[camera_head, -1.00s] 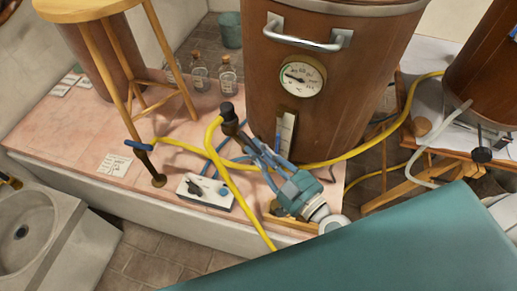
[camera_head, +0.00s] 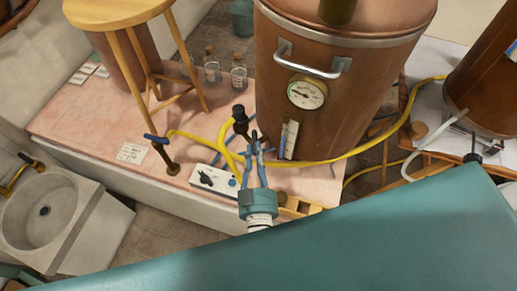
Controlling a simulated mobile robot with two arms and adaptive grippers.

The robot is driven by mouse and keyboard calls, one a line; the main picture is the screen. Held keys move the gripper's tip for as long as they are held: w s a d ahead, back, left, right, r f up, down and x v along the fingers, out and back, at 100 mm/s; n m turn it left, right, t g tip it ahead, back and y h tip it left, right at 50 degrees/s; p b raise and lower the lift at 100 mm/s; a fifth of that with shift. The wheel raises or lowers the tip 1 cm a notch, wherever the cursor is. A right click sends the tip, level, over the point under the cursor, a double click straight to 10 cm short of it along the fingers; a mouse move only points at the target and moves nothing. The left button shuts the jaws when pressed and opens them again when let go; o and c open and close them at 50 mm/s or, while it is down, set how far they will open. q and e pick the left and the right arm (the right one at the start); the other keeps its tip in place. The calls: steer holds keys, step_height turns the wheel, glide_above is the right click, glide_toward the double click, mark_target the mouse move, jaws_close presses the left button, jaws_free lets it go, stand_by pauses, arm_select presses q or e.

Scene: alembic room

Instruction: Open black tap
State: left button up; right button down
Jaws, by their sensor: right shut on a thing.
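The black tap (camera_head: 240,115) stands at the front of the big brown vat, with a yellow hose bending down beside it. My right gripper (camera_head: 255,145) comes up from below, teal with blue fingers. Its fingers are shut on the lower part of the black tap, though the contact is small and partly hidden by the fingers. My left gripper is not in view.
The brown vat (camera_head: 335,110) has a round gauge (camera_head: 307,92) and a metal handle. A blue-handled valve (camera_head: 158,140) and a white switch box (camera_head: 213,181) are to the left. A stool (camera_head: 115,12) stands behind, and a sink (camera_head: 45,215) is at far left.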

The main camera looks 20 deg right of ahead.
steer(key=shift+a+f+m+h, duration=0.2)
steer(key=shift+m+h, duration=0.1)
steer(key=shift+h, duration=0.3)
steer(key=c, duration=1.7)
jaws_free()
steer(key=shift+r, duration=0.1)
steer(key=v, duration=1.2)
steer(key=shift+r, duration=0.2)
